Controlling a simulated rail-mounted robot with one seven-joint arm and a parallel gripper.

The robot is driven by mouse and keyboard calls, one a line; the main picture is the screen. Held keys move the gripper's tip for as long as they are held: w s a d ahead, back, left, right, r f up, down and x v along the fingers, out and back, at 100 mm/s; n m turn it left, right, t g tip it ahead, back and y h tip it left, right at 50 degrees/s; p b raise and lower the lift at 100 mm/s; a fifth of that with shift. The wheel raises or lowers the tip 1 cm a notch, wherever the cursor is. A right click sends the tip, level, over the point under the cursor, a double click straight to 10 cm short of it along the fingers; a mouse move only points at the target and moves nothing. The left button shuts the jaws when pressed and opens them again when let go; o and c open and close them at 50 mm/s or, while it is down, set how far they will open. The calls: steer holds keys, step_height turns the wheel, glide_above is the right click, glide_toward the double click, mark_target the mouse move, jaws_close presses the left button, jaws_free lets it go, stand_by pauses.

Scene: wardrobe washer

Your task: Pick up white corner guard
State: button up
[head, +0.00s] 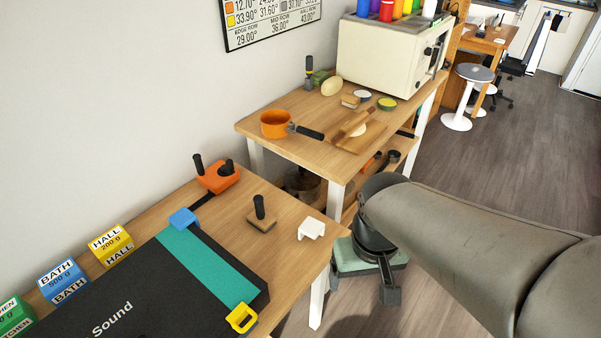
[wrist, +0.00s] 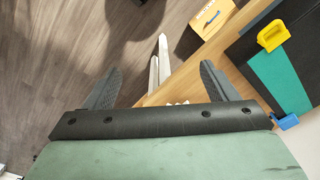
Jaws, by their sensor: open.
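The white corner guard (head: 311,228) lies on the near wooden table, close to its right edge, in the head view. My gripper (head: 363,284) is beyond that edge, to the right of and apart from the guard. In the wrist view my gripper (wrist: 160,67) is open, its two dark fingers spread with nothing held between them. The table edge and white table legs show between and beyond the fingers there. I cannot clearly make out the guard in the wrist view; the palm hides part of the tabletop.
On the near table (head: 287,205) are a wooden block with a black knob (head: 261,217), an orange handled piece (head: 217,177) and a black case with a teal strip and yellow (head: 242,318) and blue (head: 184,219) guards. A second table (head: 287,143) stands behind.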

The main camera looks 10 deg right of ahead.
steer(key=n+b, duration=0.9)
steer(key=n, duration=0.1)
glide_above(304, 222)
step_height(304, 222, down, 6)
steer(key=f, duration=1.1)
steer(key=shift+w+a+f, duration=0.1)
steer(key=shift+a+f, duration=0.15)
steer(key=shift+f, duration=0.05)
steer(key=shift+d+f, duration=0.15)
steer(key=shift+f, duration=1.2)
steer(key=shift+d+f, duration=0.15)
steer(key=shift+f, duration=1.15)
steer(key=c, duration=1)
